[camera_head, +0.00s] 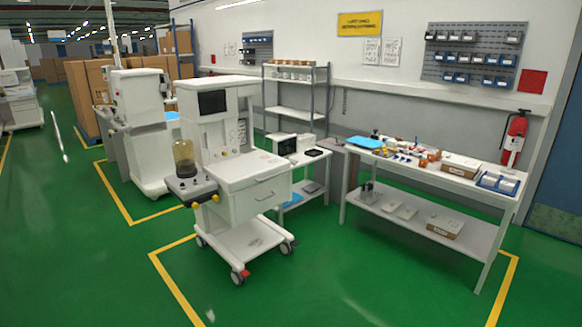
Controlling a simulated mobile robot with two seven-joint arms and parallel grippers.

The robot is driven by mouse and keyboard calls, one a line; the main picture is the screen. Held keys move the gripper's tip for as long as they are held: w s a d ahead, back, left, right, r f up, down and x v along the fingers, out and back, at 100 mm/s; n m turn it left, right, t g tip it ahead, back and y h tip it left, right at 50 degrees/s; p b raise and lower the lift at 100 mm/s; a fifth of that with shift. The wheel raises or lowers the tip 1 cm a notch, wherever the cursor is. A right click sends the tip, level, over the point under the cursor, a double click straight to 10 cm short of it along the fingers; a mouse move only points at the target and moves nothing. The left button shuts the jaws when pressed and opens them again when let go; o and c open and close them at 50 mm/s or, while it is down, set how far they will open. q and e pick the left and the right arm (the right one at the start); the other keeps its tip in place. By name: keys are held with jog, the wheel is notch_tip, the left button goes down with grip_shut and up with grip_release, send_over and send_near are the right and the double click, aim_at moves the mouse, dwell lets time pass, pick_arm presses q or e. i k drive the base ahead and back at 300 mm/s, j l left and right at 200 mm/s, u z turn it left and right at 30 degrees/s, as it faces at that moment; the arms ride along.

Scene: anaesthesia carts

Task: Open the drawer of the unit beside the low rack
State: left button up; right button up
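A white anaesthesia cart (222,128) stands on castors in the middle of the floor. Its drawer (262,196) has a handle on the front and looks shut. A second, similar white cart (141,110) stands behind it to the left; whether it has a drawer is hidden from this side. A grey shelf rack (294,113) stands against the wall behind the front cart. A low table with a lower shelf (311,188) stands just right of the front cart, partly hidden by it. Neither of my grippers is in view.
A long workbench (409,168) with parts and boxes stands to the right. A fire extinguisher (514,137) hangs on the wall. Cardboard boxes (90,89) are stacked at the back left. The green floor in front of the cart is clear, with yellow lines.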

aim_at(250, 202)
jog(key=i+l+u, duration=0.1)
jog(key=i, duration=1.55)
jog(key=i+u, duration=0.25)
jog(key=i, duration=0.55)
jog(key=i+l+u, duration=0.15)
jog(key=i+u, duration=0.15)
jog(key=i, duration=0.55)
